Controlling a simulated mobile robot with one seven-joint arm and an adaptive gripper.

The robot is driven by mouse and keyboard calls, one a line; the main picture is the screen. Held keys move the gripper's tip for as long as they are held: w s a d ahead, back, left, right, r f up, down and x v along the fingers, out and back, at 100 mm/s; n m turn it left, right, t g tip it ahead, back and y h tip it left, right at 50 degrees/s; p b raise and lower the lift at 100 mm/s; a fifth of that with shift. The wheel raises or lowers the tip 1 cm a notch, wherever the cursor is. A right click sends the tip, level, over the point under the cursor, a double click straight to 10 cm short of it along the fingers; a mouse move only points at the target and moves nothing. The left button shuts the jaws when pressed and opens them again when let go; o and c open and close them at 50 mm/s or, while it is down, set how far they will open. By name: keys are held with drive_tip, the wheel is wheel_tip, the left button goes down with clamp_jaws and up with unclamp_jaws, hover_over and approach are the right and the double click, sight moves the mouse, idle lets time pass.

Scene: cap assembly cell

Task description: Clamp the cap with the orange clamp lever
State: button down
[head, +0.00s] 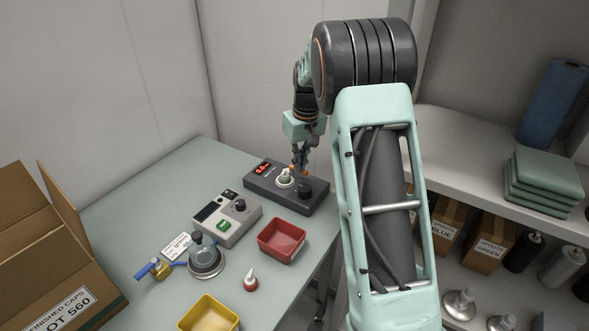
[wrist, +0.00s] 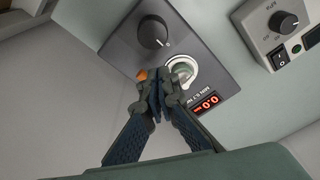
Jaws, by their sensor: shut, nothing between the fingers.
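The dark grey torque tester (head: 310,203) stands at the back of the table, with a red display reading 0.0. A pale cap (head: 285,177) sits in its round white seat; the seat also shows in the wrist view (wrist: 183,72). The orange clamp lever (wrist: 142,75) shows as a small orange end beside the seat, partly hidden by my fingers; orange also shows at my fingertips in the head view (head: 304,172). My gripper (wrist: 156,80) is shut and empty, its tips between the orange end and the seat. Whether it touches either is unclear.
A black knob (head: 305,190) stands on the tester near my fingers. A cardboard box (head: 50,255) is at left.

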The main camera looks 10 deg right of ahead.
drive_tip(key=shift+f, duration=0.2)
idle(0.5)
drive_tip(key=shift+f+b, duration=1.5)
drive_tip(key=shift+f, duration=0.65)
drive_tip(key=shift+d, duration=0.1)
drive_tip(key=shift+w+d, duration=0.2)
drive_tip(key=shift+d, duration=0.35)
